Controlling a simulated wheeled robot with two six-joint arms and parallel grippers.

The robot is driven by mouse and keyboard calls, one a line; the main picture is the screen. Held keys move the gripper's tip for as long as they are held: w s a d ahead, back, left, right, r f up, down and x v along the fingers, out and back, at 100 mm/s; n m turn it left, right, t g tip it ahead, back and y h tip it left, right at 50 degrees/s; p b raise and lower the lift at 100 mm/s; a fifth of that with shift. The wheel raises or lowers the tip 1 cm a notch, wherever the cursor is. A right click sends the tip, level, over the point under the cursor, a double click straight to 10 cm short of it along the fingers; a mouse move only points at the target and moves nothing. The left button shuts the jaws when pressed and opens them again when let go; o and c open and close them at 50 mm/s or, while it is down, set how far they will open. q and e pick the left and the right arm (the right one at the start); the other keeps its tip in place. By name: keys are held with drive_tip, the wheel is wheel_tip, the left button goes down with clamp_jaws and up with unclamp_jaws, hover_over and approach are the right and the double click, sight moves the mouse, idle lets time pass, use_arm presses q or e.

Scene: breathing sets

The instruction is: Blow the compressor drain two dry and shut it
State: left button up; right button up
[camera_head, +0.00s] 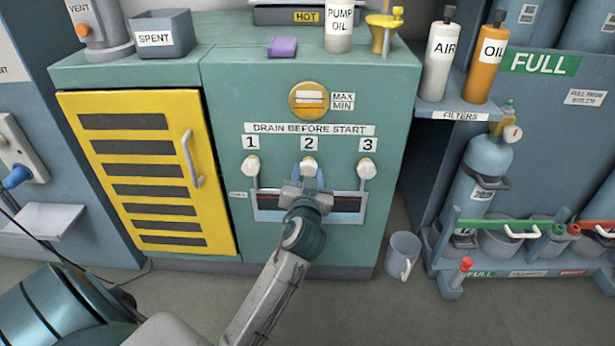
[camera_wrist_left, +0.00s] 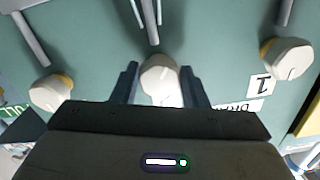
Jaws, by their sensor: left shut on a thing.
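The drain two knob (camera_head: 309,164) is white and sits under the label 2 on the green compressor front (camera_head: 230,110). My left gripper (camera_head: 307,183) is at this knob and covers part of it and its outlet. In the left wrist view, the knob (camera_wrist_left: 158,73) lies between the two dark fingers of the gripper (camera_wrist_left: 160,88), which is shut on it. Drain one knob (camera_head: 251,166) and drain three knob (camera_head: 366,168) are on either side, untouched. A tray or window with a dark red inside (camera_head: 350,204) lies behind my wrist. Any flow from outlet two cannot be made out.
A yellow louvred door (camera_head: 140,170) with a white handle is left of the drains. The filters shelf (camera_head: 455,108) holds AIR and OIL bottles. Gas cylinder (camera_head: 480,170) stands below it.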

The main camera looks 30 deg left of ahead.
idle(0.3)
use_arm(q)
drive_tip(key=o, duration=1)
drive_tip(key=shift+c, duration=0.2)
drive_tip(key=p+v, duration=0.2)
drive_tip(key=v, duration=0.9)
drive_tip(key=shift+w+f, duration=0.1)
